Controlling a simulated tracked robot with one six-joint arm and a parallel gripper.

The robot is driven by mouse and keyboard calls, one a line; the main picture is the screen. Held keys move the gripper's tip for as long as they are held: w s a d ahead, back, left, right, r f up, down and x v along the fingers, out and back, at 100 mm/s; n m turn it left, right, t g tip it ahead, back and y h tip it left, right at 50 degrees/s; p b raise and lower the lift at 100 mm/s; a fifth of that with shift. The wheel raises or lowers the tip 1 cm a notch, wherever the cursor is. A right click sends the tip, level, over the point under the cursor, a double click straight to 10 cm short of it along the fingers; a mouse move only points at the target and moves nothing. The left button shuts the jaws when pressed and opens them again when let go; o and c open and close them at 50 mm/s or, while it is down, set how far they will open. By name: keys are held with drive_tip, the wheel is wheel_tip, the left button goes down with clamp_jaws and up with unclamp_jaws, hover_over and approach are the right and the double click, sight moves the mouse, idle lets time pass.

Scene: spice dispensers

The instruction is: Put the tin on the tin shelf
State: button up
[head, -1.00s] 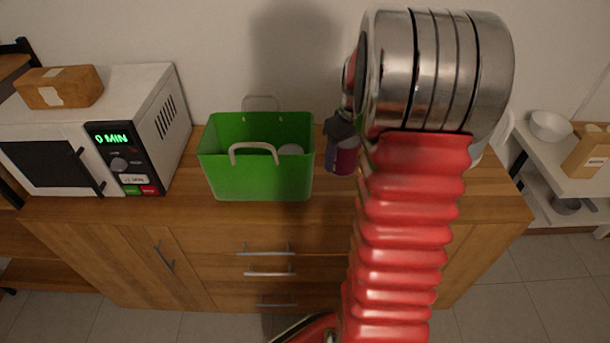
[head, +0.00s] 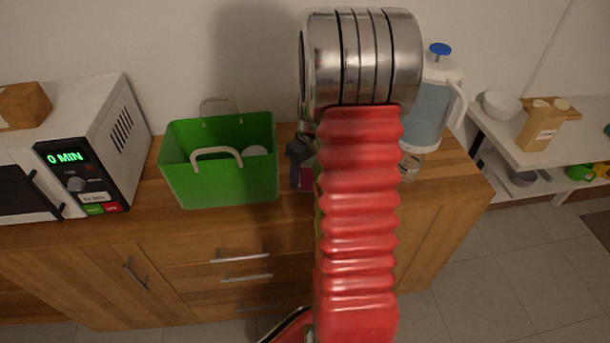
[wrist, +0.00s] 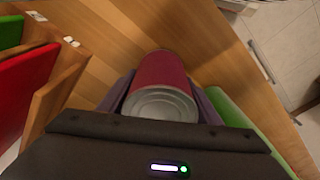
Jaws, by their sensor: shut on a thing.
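A dark red-purple tin (wrist: 163,75) with a pale metal end is between the fingers of my gripper (wrist: 160,100) in the wrist view. My gripper is shut on it. In the head view, my gripper (head: 300,152) is just right of the green basket, and only a small part of the tin (head: 306,180) shows beside my arm. My arm hides the rest. I cannot tell which shelf is the tin shelf; a white shelf unit (head: 500,140) stands at the right.
A green basket (head: 225,185) and a microwave (head: 80,150) stand on the wooden cabinet (head: 190,225). A water jug (head: 428,110) and a jar (head: 410,166) are right of my arm. A white bowl (head: 502,104) and a cardboard box (head: 541,126) sit on the white unit.

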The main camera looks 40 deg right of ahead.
drive_tip(key=shift+f, duration=0.35)
drive_tip(key=o, duration=1.4)
drive_tip(key=shift+f, duration=0.1)
drive_tip(key=shift+o, duration=0.2)
drive_tip(key=r, duration=0.4)
drive_tip(key=s+r, duration=0.1)
drive_tip(key=r, duration=0.7)
drive_tip(key=shift+s, duration=0.3)
